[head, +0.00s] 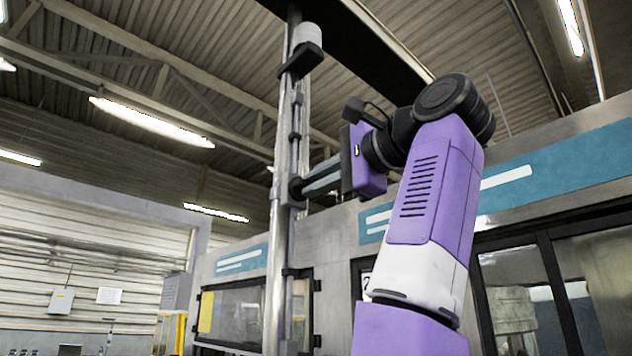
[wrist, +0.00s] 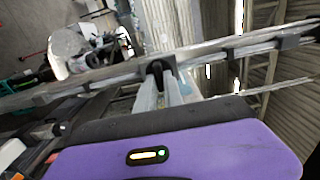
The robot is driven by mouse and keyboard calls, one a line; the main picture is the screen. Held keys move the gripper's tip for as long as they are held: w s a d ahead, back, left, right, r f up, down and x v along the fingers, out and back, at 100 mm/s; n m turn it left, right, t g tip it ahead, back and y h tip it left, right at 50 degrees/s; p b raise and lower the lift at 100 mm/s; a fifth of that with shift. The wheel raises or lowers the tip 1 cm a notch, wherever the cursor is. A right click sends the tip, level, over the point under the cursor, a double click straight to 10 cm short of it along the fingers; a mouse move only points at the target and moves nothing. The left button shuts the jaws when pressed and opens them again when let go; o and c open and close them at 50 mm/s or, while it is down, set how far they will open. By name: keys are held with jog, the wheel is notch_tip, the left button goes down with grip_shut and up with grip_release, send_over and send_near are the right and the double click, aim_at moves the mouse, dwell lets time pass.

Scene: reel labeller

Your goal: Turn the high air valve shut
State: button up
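The high air valve (head: 297,188) shows as a small dark fitting on a thin upright pipe beside a metal post, high up left of my arm. My gripper (head: 308,187) reaches left to it, with its grey fingers level and their tips at the fitting. In the wrist view the fingertips (wrist: 161,74) meet a dark part in front of the pale pipe. The tips overlap this dark part, so I cannot tell whether they are closed on it or only around it. The valve's handle and its angle are mostly hidden by the fingers.
The metal post (head: 278,250) rises close beside the pipe, with a grey-topped cylinder (head: 306,36) on a dark bracket above. A machine housing with a blue band (head: 560,165) and dark-framed windows stands behind and right of my arm.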

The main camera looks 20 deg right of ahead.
jog(key=o, duration=0.4)
jog(key=shift+d, duration=0.1)
jog(key=shift+o, duration=0.2)
jog(key=b+v, duration=0.3)
jog(key=v, duration=0.4)
jog(key=shift+s, duration=0.35)
jog(key=shift+d, duration=0.1)
